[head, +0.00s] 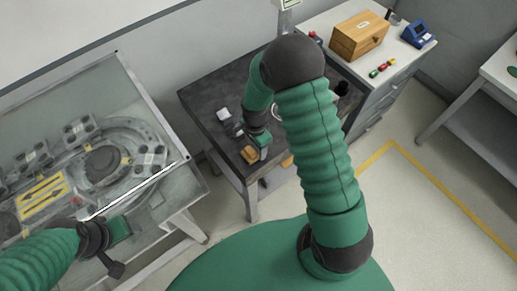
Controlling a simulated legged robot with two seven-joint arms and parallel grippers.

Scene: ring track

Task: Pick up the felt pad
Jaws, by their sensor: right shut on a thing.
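My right gripper (257,148) is over the front edge of the dark worktable (203,96), pointing down. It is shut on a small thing. A small tan-orange block (249,155) shows right at its fingers, and I take it to be the felt pad, though it is too small to be sure. Whether it still touches the table is hard to tell. My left gripper (118,245) is at the lower left, by the front edge of the ring track table (178,172), and its jaws cannot be read.
A small white piece (223,115) lies on the dark worktable. A white cabinet (340,22) at the back right carries a wooden box (359,36), a blue device (418,34) and small coloured pieces (382,68). A yellow line (440,184) marks the clear floor at right.

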